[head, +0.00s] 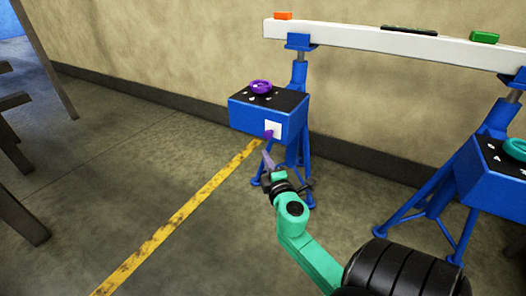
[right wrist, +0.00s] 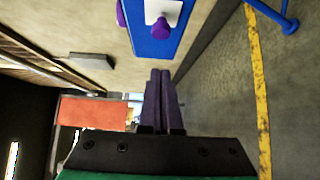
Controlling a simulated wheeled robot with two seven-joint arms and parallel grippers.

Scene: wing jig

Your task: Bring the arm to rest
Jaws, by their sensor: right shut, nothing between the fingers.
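My right arm, green with a black wrist, reaches up from the bottom of the head view. My right gripper (head: 266,155) is shut and empty. Its tips are just below a blue box (head: 254,116) with a purple handwheel (head: 261,87) on its black top. A white plate with a purple knob (head: 268,134) is on the box's front, close to the fingertips in the picture; a gap shows in the right wrist view. There the shut fingers (right wrist: 161,75) point toward the blue box (right wrist: 151,46) and purple knob (right wrist: 160,28). My left gripper is not in view.
A white beam (head: 380,41) rests on blue stands, with orange, dark and green pieces on top. A second blue box (head: 490,180) with a teal handwheel (head: 515,149) is at right. A yellow floor stripe (head: 180,218) crosses clear floor left of my arm.

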